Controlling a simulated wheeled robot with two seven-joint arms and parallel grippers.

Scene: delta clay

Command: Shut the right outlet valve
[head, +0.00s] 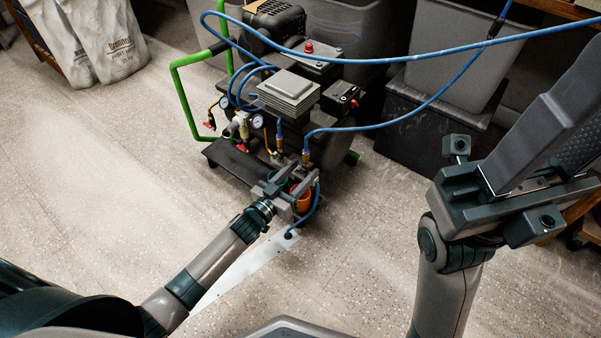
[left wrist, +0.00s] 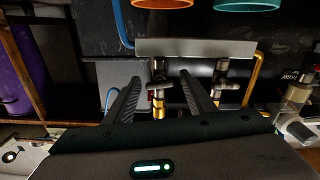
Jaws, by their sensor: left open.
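The compressor's outlet end shows in the head view, with two brass outlet fittings and blue hoses. The right outlet valve (head: 306,157) is the one nearer my left gripper (head: 302,171). The left wrist view appears upside down. There the right outlet valve (left wrist: 158,72) stands between the two open fingers of my left gripper (left wrist: 158,90), its dark lever crosswise to the pipe. I cannot tell whether either finger touches it. The other outlet valve (left wrist: 220,75) is outside the fingers, to their right there. My right gripper (head: 545,140) is raised at the right; its fingertips are unclear.
An orange cup (head: 302,199) is close beside my left gripper. Pressure gauges (head: 257,121) and a green handle (head: 180,100) are on the compressor's left. A blue hose (head: 420,105) runs off to the right. Dark bins (head: 425,130) stand behind.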

